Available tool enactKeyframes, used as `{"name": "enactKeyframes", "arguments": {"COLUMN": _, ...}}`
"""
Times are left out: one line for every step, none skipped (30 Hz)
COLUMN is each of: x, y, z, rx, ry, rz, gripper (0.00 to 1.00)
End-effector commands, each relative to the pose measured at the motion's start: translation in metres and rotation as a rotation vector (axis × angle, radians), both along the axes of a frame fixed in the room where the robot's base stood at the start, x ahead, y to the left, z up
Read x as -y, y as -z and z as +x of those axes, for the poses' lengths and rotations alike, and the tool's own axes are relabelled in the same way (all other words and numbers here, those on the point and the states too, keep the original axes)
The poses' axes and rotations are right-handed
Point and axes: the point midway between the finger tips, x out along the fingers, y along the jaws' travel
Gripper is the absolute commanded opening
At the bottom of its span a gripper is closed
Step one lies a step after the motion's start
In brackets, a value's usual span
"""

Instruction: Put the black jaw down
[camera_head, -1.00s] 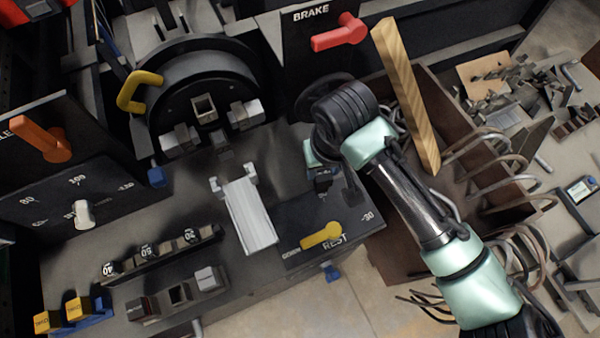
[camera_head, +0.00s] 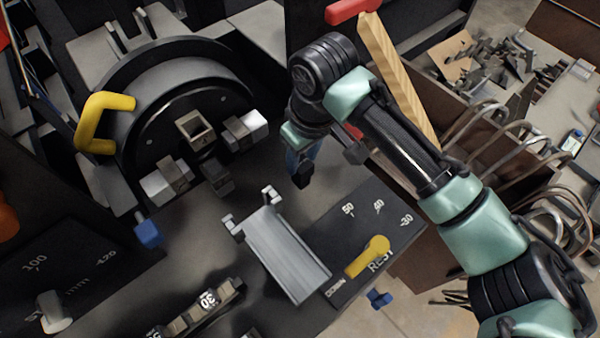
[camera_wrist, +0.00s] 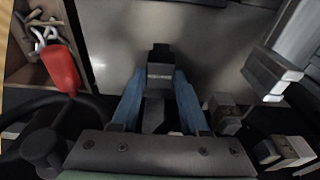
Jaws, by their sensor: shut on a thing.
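My gripper (camera_head: 298,160) is at the middle of the head view, above the dark bench top. Its blue fingers are shut on the black jaw (camera_head: 303,177), which hangs at their lower end. In the wrist view the black jaw (camera_wrist: 160,66) sits between the two fingertips (camera_wrist: 159,82), over a bare grey surface. The jaw appears clear of the bench, but its exact height is hard to tell. Its lower end is partly hidden in the wrist view.
The round chuck (camera_head: 150,140), with several blocks on its face, stands left of my gripper. A silver rail (camera_head: 285,255) lies below it. A panel with a yellow lever (camera_head: 368,257) is at lower right. A numbered rack (camera_head: 205,300) is at the bottom. A wooden bar (camera_head: 398,85) stands behind my arm.

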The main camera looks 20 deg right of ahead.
Motion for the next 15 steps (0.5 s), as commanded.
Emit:
{"name": "enactKeyframes", "arguments": {"x": 0.0, "y": 0.006, "z": 0.0, "rx": 0.001, "ry": 0.001, "rz": 0.0, "gripper": 0.0}}
{"name": "enactKeyframes", "arguments": {"x": 0.0, "y": 0.008, "z": 0.0, "rx": 0.001, "ry": 0.001, "rz": 0.0, "gripper": 0.0}}
{"name": "enactKeyframes", "arguments": {"x": 0.0, "y": 0.01, "z": 0.0, "rx": 0.001, "ry": 0.001, "rz": 0.0, "gripper": 0.0}}
{"name": "enactKeyframes", "arguments": {"x": 0.0, "y": 0.012, "z": 0.0, "rx": 0.001, "ry": 0.002, "rz": 0.001, "gripper": 0.0}}
{"name": "enactKeyframes", "arguments": {"x": 0.0, "y": 0.015, "z": 0.0, "rx": 0.0, "ry": 0.002, "rz": 0.0, "gripper": 0.0}}
{"name": "enactKeyframes", "arguments": {"x": 0.0, "y": 0.019, "z": 0.0, "rx": 0.0, "ry": 0.002, "rz": 0.001, "gripper": 0.0}}
{"name": "enactKeyframes", "arguments": {"x": 0.0, "y": 0.023, "z": 0.0, "rx": 0.001, "ry": 0.002, "rz": 0.002, "gripper": 0.0}}
{"name": "enactKeyframes", "arguments": {"x": 0.0, "y": 0.027, "z": 0.0, "rx": 0.0, "ry": 0.002, "rz": 0.001, "gripper": 0.0}}
{"name": "enactKeyframes", "arguments": {"x": 0.0, "y": 0.034, "z": 0.0, "rx": -0.001, "ry": 0.002, "rz": 0.001, "gripper": 0.0}}
{"name": "enactKeyframes", "arguments": {"x": 0.0, "y": 0.038, "z": 0.0, "rx": 0.0, "ry": 0.002, "rz": 0.001, "gripper": 0.0}}
{"name": "enactKeyframes", "arguments": {"x": 0.0, "y": 0.042, "z": 0.0, "rx": -0.001, "ry": 0.002, "rz": 0.001, "gripper": 0.0}}
{"name": "enactKeyframes", "arguments": {"x": 0.0, "y": 0.046, "z": 0.0, "rx": 0.0, "ry": 0.002, "rz": 0.0, "gripper": 0.0}}
{"name": "enactKeyframes", "arguments": {"x": 0.0, "y": 0.048, "z": 0.0, "rx": 0.001, "ry": 0.002, "rz": 0.001, "gripper": 0.0}}
{"name": "enactKeyframes", "arguments": {"x": 0.0, "y": 0.048, "z": 0.0, "rx": 0.002, "ry": 0.002, "rz": 0.001, "gripper": 0.0}}
{"name": "enactKeyframes", "arguments": {"x": 0.0, "y": 0.048, "z": 0.0, "rx": 0.002, "ry": 0.001, "rz": 0.0, "gripper": 0.0}}
